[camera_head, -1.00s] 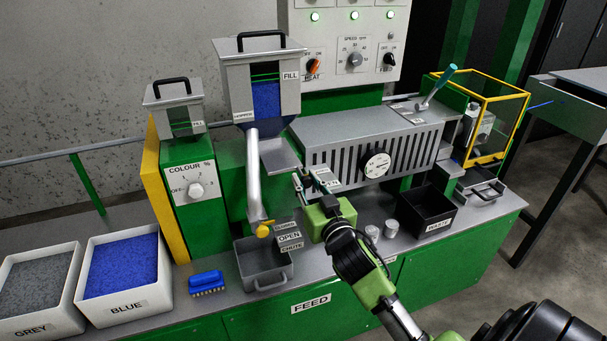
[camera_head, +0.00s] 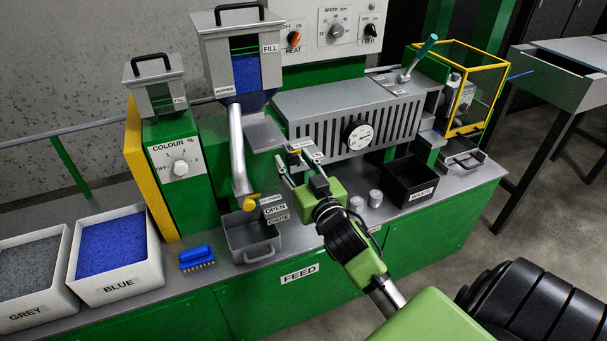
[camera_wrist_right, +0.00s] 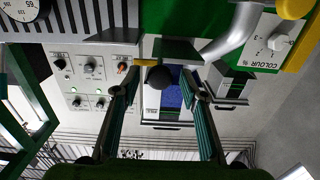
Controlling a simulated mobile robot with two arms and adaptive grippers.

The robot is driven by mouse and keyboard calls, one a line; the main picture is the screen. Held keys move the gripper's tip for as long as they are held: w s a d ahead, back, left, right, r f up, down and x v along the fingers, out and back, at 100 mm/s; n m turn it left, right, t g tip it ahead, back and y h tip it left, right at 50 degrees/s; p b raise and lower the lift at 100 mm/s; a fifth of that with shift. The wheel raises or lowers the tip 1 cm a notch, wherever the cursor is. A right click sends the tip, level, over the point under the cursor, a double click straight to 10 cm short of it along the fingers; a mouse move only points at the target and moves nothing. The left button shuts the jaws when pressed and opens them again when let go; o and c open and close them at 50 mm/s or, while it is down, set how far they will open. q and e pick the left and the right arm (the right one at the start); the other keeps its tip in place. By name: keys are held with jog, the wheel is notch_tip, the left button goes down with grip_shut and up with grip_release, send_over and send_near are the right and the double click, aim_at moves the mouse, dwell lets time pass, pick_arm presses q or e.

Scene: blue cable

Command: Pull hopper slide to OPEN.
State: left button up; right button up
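The hopper (camera_head: 213,60) stands on the green machine with blue pellets behind its window. It also shows upside down in the wrist view (camera_wrist_right: 165,112). A grey plate (camera_head: 264,133) juts out below it. I see no finger touching the knob. I cannot clearly make out the slide itself. My left gripper is not in view.
A silver pipe (camera_head: 237,150) runs from the hopper down to a yellow handle (camera_head: 251,203) above a grey tray (camera_head: 236,240). OPEN and CHUTE labels are beside it. A black waste bin (camera_head: 410,182) and small metal cups (camera_head: 375,198) stand right of my arm. A blue brush (camera_head: 196,257) lies left.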

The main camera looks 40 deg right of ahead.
jog(key=v, duration=1.1)
jog(key=shift+a, duration=0.1)
jog(key=a+f+n+g+y, duration=0.1)
jog(key=a+f+g, duration=0.1)
jog(key=f, duration=1)
jog(key=a+f+g+y, duration=0.1)
jog(key=f+g, duration=0.2)
jog(key=f, duration=1)
jog(key=s+a+f+n+g+y, duration=0.1)
jog(key=s+a+f+g, duration=0.15)
jog(key=f, duration=0.55)
jog(key=s+a+f+g, duration=0.15)
jog(key=s+f, duration=0.25)
jog(key=f, duration=0.5)
jog(key=s+a+f+n+g+y, duration=0.1)
jog(key=s+a+f+n+g, duration=0.15)
jog(key=s+f, duration=1.1)
jog(key=s+f+g, duration=0.2)
jog(key=s+f, duration=0.2)
jog(key=s, duration=0.5)
jog(key=s+a+f+g, duration=0.1)
jog(key=s+f+g, duration=0.2)
jog(key=s, duration=0.6)
jog(key=shift+f, duration=0.95)
